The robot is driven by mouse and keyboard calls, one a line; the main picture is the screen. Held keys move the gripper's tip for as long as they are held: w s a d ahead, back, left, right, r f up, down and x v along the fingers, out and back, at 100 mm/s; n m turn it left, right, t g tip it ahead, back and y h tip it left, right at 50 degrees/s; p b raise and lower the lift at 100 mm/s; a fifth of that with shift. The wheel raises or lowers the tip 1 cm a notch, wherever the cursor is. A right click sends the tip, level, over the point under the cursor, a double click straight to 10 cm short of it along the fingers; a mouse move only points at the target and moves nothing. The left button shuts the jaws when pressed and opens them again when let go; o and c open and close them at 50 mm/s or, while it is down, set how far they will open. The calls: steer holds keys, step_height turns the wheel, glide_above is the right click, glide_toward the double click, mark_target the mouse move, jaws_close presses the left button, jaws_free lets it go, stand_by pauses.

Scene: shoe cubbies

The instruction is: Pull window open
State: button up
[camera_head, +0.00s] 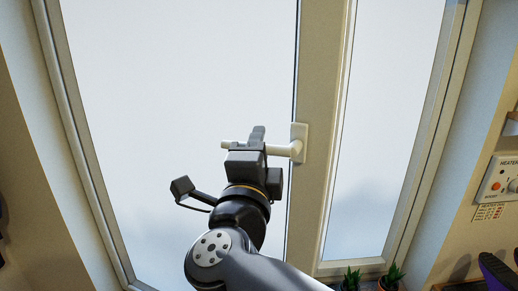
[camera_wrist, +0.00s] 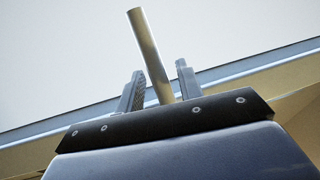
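The window (camera_head: 180,70) fills most of the head view, with a tall pane left of a pale upright frame and a narrower pane right of it. Its cream handle (camera_head: 285,150) is mounted on that upright, and its bar points left, roughly level. My gripper (camera_head: 257,135) is at the bar, part of which it hides. In the wrist view the handle bar (camera_wrist: 144,40) passes between the two fingers of my gripper (camera_wrist: 160,67). A gap shows between the bar and the right finger, so the fingers look open around it. Contact with the left finger is unclear.
A heater control panel (camera_head: 497,188) is on the wall at the right. Small potted plants (camera_head: 393,277) stand below the right pane. A dark purple object (camera_head: 497,272) lies at the lower right corner. The space before the left pane is clear apart from my arm.

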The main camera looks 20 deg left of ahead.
steer(key=v, duration=1)
steer(key=shift+s+b, duration=0.25)
steer(key=shift+b, duration=0.15)
steer(key=shift+w+d, duration=0.1)
steer(key=p+x, duration=0.1)
steer(key=x, duration=0.9)
steer(key=shift+w, duration=0.3)
steer(key=shift+w+r, duration=0.1)
steer(key=shift+w, duration=0.7)
